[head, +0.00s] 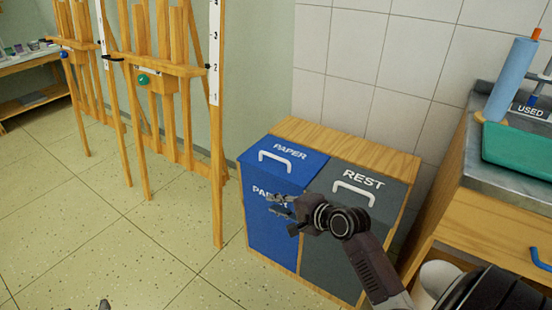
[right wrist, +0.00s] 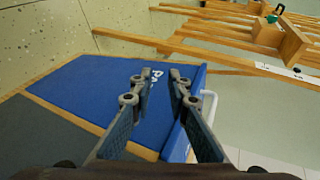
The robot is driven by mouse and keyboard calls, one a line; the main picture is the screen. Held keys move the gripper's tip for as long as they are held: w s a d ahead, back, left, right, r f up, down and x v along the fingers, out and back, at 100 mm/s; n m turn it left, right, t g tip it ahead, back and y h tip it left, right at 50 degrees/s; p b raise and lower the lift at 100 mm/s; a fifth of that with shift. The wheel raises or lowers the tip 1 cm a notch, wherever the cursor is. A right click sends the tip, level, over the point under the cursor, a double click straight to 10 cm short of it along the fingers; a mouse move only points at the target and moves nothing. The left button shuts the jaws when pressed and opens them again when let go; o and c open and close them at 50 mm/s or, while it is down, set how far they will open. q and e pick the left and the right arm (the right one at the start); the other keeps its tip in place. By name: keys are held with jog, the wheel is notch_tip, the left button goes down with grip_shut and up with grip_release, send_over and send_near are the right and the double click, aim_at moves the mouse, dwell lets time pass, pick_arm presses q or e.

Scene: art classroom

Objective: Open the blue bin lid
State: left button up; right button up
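The blue bin (head: 272,232) stands at the left of a wooden cabinet, with "PAPER" on its front and its lid. Its blue lid (head: 301,167) lies shut, with a white handle (head: 275,157) on top. My right gripper (head: 281,203) is open and empty in front of the bin's front face, below the lid handle. In the right wrist view its fingers (right wrist: 162,73) are apart over the blue front, and the white handle (right wrist: 208,104) shows to their right, not between them. Only a small grey tip, perhaps my left gripper (head: 104,304), shows at the bottom edge.
A dark grey "REST" bin (head: 337,240) with its own white handle stands directly right of the blue bin. Wooden easels (head: 218,150) stand to the left. A counter (head: 490,190) with a green tray is at the right. The floor in front is clear.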

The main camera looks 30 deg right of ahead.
aim_at(279, 160)
jog(key=w+d+r+m+t, duration=0.1)
jog(key=d+r+m, duration=0.1)
jog(key=w+d+r+m+t+h, duration=0.1)
jog(key=w+d+r+m, duration=0.1)
jog(key=d+r, duration=0.1)
jog(key=w+d+r+m+t, duration=0.1)
jog(key=d+r+m, duration=0.1)
jog(key=d+m, duration=0.1)
jog(key=shift+w+d+r+h, duration=0.2)
jog(key=shift+w+d+h, duration=0.05)
jog(key=shift+w+h, duration=0.05)
jog(key=b+x, duration=0.1)
jog(key=x, duration=0.3)
jog(key=shift+s+f, duration=0.1)
jog(key=b+x, duration=0.1)
jog(key=x, duration=0.2)
jog(key=shift+w+b, duration=0.3)
jog(key=shift+b, duration=0.05)
pick_arm(q)
notch_tip(279, 160, up, 14)
jog(key=d+t+h, duration=0.2)
jog(key=t, duration=0.5)
jog(key=shift+w+h, duration=0.2)
jog(key=shift+h, duration=0.1)
pick_arm(e)
jog(key=shift+w, duration=0.2)
jog(key=shift+a, duration=0.1)
grip_shut()
